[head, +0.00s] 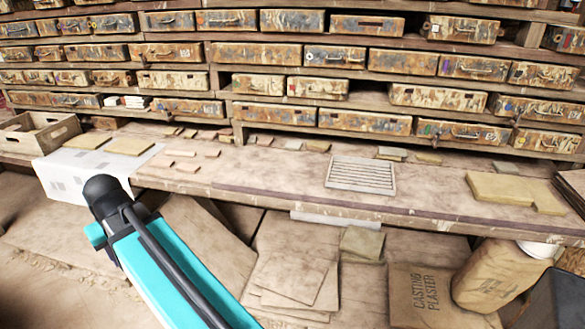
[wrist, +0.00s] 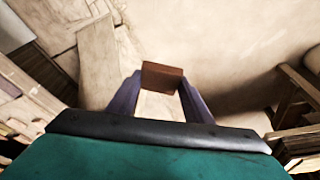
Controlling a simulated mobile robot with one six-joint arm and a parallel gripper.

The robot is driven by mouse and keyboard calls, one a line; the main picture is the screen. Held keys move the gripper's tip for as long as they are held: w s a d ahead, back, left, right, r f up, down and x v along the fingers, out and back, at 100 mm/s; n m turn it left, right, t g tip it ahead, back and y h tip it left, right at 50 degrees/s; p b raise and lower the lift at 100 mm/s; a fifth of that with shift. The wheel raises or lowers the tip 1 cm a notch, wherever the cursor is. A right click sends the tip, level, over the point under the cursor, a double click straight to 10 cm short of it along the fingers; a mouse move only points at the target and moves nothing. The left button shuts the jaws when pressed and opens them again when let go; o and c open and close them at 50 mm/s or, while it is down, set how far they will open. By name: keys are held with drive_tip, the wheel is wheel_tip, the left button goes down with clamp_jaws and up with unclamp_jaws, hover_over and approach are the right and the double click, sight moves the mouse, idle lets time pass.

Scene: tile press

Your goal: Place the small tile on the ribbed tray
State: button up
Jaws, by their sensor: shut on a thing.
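My gripper (wrist: 162,84) shows in the wrist view with its two purple fingers shut on a small brown tile (wrist: 162,74). The tile sits between the fingertips, clear of any surface that I can make out. In the head view my teal arm is at the lower left, and the gripper and held tile cannot be made out. The ribbed tray (head: 360,175) is a pale, slatted rectangle on the bench, right of centre and well to the right of my arm. Its slats look bare. The tray is not recognisable in the wrist view.
The bench (head: 270,180) has clear room left of the tray. Several small tiles (head: 187,167) lie farther left, near a white sheet (head: 62,180) and wooden crate (head: 35,133). Yellowish slabs (head: 505,190) lie at right. Drawers (head: 265,115) rise behind. A plaster bag (head: 430,300) stands below.

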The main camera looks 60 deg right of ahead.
drive_tip(key=s+d+r+m+h+p, duration=0.1)
drive_tip(key=s+d+m, duration=0.25)
drive_tip(key=d, duration=0.75)
drive_tip(key=s+d+r+m+g+h+p, duration=0.15)
drive_tip(key=s+d, duration=0.35)
drive_tip(key=d, duration=0.6)
drive_tip(key=s+d+m+h, duration=0.1)
drive_tip(key=s+d+m, duration=0.3)
drive_tip(key=d, duration=0.7)
drive_tip(key=s+d+r+m+g+h+p, duration=0.1)
drive_tip(key=s+d+m, duration=0.2)
drive_tip(key=s+d, duration=0.7)
drive_tip(key=s+d+r+m+g+h+p, duration=0.1)
drive_tip(key=s+d+m, duration=0.3)
drive_tip(key=s+d, duration=0.5)
drive_tip(key=s+r+g, duration=0.1)
drive_tip(key=s, duration=0.8)
drive_tip(key=shift+d+r, duration=0.2)
drive_tip(key=shift+d, duration=0.15)
drive_tip(key=w+d+p, duration=0.1)
drive_tip(key=d, duration=0.4)
drive_tip(key=w+d+f+p, duration=0.1)
drive_tip(key=d+p, duration=0.1)
drive_tip(key=d, duration=0.3)
drive_tip(key=w+d+p, duration=0.1)
drive_tip(key=d, duration=0.4)
drive_tip(key=shift+w+d+f, duration=0.25)
drive_tip(key=shift+w, duration=0.1)
drive_tip(key=shift+f+p, duration=0.15)
drive_tip(key=shift+p, duration=0.2)
